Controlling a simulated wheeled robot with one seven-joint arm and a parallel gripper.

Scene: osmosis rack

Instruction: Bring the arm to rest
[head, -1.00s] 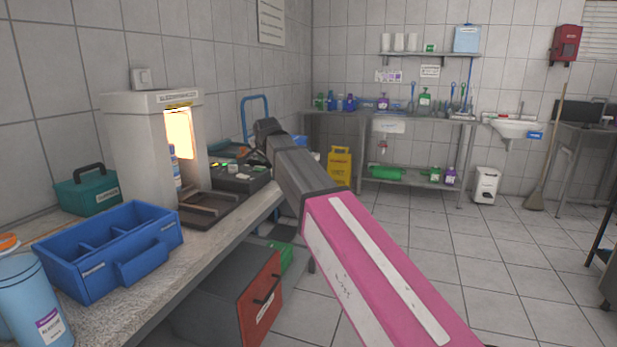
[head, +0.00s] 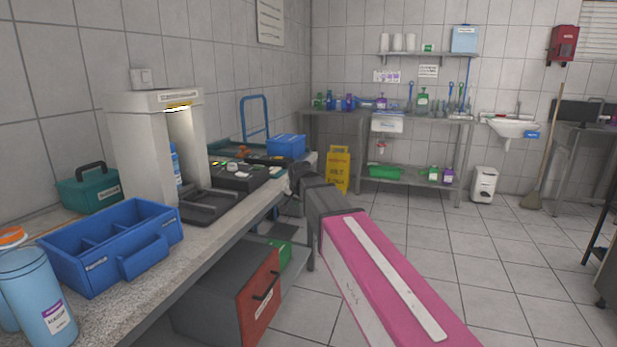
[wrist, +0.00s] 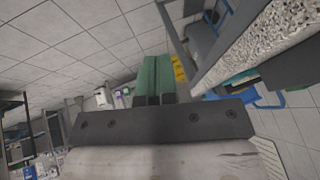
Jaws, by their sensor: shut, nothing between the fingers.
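My gripper shows in the wrist view (wrist: 156,72) as two green fingers lying side by side, shut and empty. In the head view my arm reaches forward from the bottom right, beside the right edge of the bench (head: 224,218). In the wrist view the speckled bench edge (wrist: 262,42) is at the upper right, apart from the fingers. Nothing touches the fingers.
A blue divided tray (head: 110,245), a white lit unit (head: 140,150) and a blue bin (head: 286,146) stand on the bench. A grey box with a red front (head: 262,300) is below. A yellow floor sign (head: 339,168) stands beyond. Open floor lies right.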

